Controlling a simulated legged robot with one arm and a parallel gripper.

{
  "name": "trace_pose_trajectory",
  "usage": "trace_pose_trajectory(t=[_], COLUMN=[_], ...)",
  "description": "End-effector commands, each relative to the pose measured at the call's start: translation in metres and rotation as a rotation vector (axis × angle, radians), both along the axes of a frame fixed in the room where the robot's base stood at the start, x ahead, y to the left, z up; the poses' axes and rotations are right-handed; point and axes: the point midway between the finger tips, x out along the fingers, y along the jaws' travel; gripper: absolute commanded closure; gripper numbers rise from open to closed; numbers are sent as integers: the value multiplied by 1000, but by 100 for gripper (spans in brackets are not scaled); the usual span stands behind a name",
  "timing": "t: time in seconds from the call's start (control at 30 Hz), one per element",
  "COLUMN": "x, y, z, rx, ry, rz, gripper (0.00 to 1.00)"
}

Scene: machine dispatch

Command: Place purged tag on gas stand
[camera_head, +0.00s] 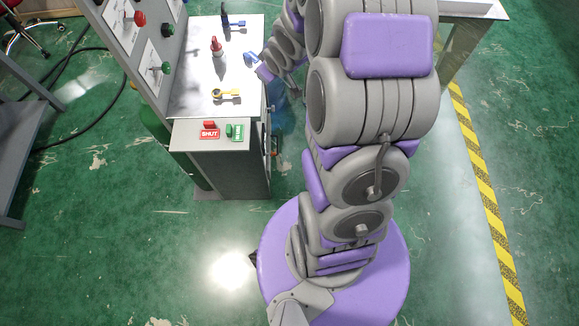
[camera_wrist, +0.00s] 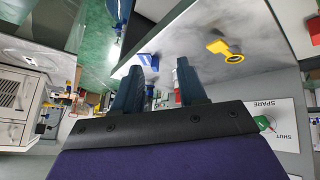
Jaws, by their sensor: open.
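The gas stand (camera_head: 195,92) is at the upper left in the head view, with a grey metal top. My gripper (camera_wrist: 158,74) is open, with empty space between its two dark fingers. In the head view it is at the stand's right edge, partly hidden by my arm. A red tag (camera_head: 209,133) reading SHUT and a green tag (camera_head: 236,131) lie on the lower front shelf. I cannot read which piece is the purged tag.
On the stand are a yellow ring-ended piece (camera_head: 226,94), a red-topped fitting (camera_head: 216,47) and a dark blue fitting (camera_head: 228,20). The sloped panel (camera_head: 128,45) with knobs rises along the left side. Green floor is open in front, with a striped line (camera_head: 485,190) at right.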

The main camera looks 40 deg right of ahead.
Motion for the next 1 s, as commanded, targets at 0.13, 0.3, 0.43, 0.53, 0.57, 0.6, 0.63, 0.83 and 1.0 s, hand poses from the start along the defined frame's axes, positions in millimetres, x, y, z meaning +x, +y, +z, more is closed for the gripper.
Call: trace_pose_trajectory(t=[0.13,0.3,0.43,0.53,0.57,0.6,0.63,0.83,1.0], x=[-42,-105,-161,-208,-221,-239,-252,-317,-336], y=[20,49,77,101,107,116,123,154,162], z=[34,66,87,103,107,112,116,132,136], rx=[-30,-25,-1,28,37,50,59,109,124], ry=[133,289,413,506,532,570,596,725,765], rz=[-65,-145,-194,-222,-229,-236,-239,-243,-242], gripper=[58,58,58,58,58,58,58,58,58])
